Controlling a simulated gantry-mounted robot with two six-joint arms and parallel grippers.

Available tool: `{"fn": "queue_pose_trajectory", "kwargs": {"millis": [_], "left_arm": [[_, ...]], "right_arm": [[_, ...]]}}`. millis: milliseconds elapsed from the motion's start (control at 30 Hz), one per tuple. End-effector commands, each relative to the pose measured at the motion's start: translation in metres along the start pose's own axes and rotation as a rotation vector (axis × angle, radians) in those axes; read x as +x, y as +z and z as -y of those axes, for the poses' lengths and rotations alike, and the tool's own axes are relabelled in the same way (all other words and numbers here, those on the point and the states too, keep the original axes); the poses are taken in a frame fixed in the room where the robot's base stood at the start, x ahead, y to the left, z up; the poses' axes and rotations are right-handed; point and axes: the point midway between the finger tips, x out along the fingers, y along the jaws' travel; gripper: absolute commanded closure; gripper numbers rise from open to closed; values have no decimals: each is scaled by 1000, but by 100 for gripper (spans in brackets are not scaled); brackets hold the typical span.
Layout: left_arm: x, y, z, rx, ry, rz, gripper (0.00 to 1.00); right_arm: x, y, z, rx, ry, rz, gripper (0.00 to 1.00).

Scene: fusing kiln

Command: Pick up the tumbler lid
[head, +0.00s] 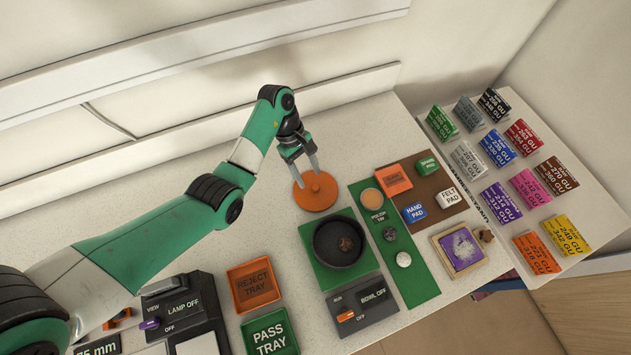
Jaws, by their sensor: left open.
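An orange round disc with a small knob at its middle, which looks like the tumbler lid (319,199), lies flat on the white counter behind the tumbler bowl. My left gripper (306,175) reaches over the lid from behind, its two fingers apart and pointing down near the knob. I cannot tell whether the fingertips touch the lid. The dark round bowl (318,254) stands open on a green base, with a small brown lump inside. My right gripper is not in view.
A bowl switch box (361,312) stands in front of the bowl. The reject tray (254,286) and pass tray (270,333) are at front left. A green strip (410,275) with round pads lies to the right. Colored cards (522,137) stand at far right.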

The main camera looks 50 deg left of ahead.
Motion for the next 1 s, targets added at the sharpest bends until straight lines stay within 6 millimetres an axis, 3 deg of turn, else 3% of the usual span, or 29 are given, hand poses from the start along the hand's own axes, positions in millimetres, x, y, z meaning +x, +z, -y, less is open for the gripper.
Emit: {"fn": "queue_pose_trajectory", "kwargs": {"millis": [133,400,667,1000], "left_arm": [[6,0,-1,1,1,0,40],[48,-1,-5,1,-1,-1,40],[52,0,-5,1,2,-2,40],[51,0,-5,1,2,-2,100]], "right_arm": [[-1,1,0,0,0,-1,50],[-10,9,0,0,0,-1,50],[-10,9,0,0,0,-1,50],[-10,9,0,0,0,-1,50]]}}
